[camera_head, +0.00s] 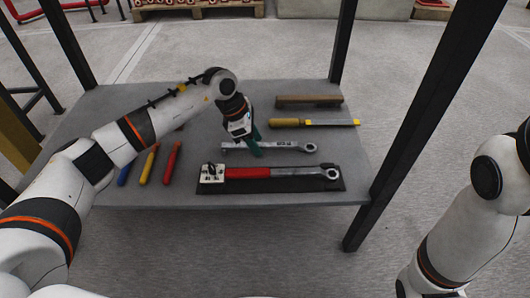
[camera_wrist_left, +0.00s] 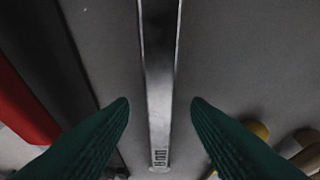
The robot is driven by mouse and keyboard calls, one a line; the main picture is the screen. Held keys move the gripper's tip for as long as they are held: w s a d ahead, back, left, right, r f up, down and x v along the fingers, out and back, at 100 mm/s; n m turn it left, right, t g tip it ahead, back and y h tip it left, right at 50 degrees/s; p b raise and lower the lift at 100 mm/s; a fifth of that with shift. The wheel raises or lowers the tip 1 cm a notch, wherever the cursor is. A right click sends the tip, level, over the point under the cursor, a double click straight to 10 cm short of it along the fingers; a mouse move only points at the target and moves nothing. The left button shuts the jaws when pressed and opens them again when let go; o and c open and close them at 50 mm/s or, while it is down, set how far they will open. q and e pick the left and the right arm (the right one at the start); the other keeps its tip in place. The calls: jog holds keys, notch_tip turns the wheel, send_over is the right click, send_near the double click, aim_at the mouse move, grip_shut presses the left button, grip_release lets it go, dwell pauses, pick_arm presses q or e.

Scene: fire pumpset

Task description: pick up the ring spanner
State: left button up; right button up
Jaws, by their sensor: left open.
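The ring spanner (camera_head: 288,147) is a slim silver tool lying flat on the grey shelf, its ring end to the right. My left gripper (camera_head: 256,146) is over the spanner's shaft, left of its middle, pointing down. In the left wrist view the spanner's shaft (camera_wrist_left: 160,85) runs lengthwise between my two dark green fingers (camera_wrist_left: 160,108). The fingers are apart with a gap on each side of the shaft. The left gripper hides a short part of the spanner in the head view. My right gripper is out of view; only its arm shows.
A red-handled wrench (camera_head: 250,173) lies on a black mat (camera_head: 335,185) just in front. Behind lie a yellow-handled tool (camera_head: 287,122) and a brown block (camera_head: 310,101). Several coloured handles, including a red one (camera_head: 172,162), lie left. Dark posts (camera_head: 428,105) frame the shelf.

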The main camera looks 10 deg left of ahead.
pick_arm(q)
jog(key=shift+d+f, duration=0.1)
jog(key=shift+f, duration=0.2)
jog(key=shift+c, duration=0.5)
jog(key=shift+r, duration=0.1)
grip_shut()
